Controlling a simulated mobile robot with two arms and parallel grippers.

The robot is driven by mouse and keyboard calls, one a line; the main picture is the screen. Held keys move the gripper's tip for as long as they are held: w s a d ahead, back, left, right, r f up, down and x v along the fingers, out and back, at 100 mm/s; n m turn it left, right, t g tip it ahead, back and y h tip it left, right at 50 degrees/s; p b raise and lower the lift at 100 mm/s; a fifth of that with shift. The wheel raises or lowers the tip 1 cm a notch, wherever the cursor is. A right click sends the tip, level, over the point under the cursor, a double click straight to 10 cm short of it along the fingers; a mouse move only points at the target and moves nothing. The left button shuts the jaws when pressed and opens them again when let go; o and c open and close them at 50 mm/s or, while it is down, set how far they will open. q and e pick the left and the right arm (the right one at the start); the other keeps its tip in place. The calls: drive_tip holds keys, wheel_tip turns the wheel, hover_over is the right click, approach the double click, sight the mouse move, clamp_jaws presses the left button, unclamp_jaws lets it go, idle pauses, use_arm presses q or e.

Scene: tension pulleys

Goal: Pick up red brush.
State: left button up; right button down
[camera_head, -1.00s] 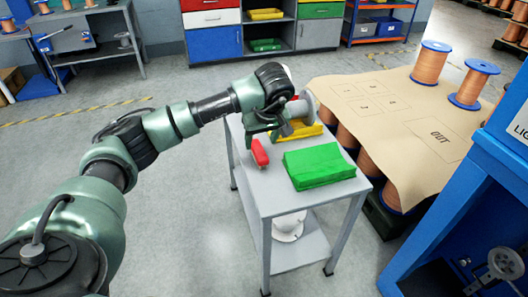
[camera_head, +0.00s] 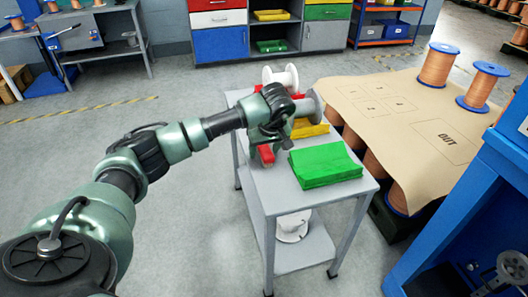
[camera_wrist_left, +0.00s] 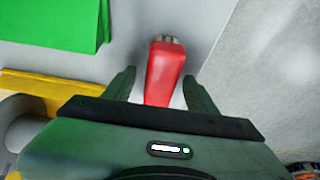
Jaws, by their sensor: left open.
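The red brush (camera_head: 266,155) lies on the grey trolley top near its left edge, left of the green cloth stack. In the left wrist view the red brush (camera_wrist_left: 164,72) sits between the two fingers, with a gap on each side. Its grey end points away from the gripper, and its near end is hidden behind the gripper body. My left gripper (camera_head: 268,146) is open, above and around the brush in the head view; its fingers also show in the left wrist view (camera_wrist_left: 160,88). My right gripper is not in view.
A green cloth stack (camera_head: 324,164) lies right of the brush. Yellow cloths (camera_head: 310,129) and spools (camera_head: 309,107) are behind. The grey trolley (camera_head: 272,199) stands beside a brown-topped pallet of spools (camera_head: 440,132). A blue frame (camera_head: 450,200) is at right. The floor at left is clear.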

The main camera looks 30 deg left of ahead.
sight(265, 147)
use_arm(q)
drive_tip(key=shift+f, duration=0.2)
clamp_jaws()
drive_tip(key=shift+r, duration=0.15)
